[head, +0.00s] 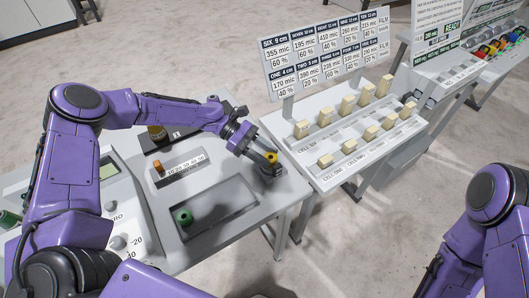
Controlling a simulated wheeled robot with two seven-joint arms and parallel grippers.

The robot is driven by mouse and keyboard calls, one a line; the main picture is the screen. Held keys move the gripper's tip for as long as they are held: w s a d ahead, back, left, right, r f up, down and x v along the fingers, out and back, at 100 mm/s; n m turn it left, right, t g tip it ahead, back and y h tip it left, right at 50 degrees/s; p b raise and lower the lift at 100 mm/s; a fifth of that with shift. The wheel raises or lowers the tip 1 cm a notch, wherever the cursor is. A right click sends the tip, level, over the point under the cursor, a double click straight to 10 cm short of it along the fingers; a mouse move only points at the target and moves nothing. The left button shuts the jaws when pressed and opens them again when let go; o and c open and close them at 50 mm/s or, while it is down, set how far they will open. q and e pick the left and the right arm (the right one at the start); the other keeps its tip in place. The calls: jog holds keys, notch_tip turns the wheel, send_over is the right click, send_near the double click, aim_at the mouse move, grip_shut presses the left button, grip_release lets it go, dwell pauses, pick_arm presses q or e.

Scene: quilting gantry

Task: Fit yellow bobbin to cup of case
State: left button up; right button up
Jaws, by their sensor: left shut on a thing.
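The yellow bobbin (271,157) is small and sits between the fingers of my left gripper (264,153), near the right edge of the grey bench. My left gripper points down and to the right and is shut on the bobbin. A dark grey holder (271,173), perhaps the case with its cup, stands directly under the bobbin. I cannot tell whether the bobbin touches it or is inside it. The fingers hide part of both. My right arm shows at the right edge, but its gripper is out of view.
A green bobbin (184,217) lies in a recessed tray (232,219) on the bench. A marked scale strip (184,168) lies behind it. A sloped rack (345,140) with several cream blocks and a sign board (327,52) stands to the right.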

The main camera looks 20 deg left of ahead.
dwell(0.4)
pick_arm(q)
jog(key=shift+f+b, duration=0.3)
jog(key=shift+f, duration=0.1)
jog(key=shift+f+b, duration=0.45)
jog(key=shift+f, duration=0.2)
jog(key=o, duration=1.1)
jog(key=shift+r, duration=0.1)
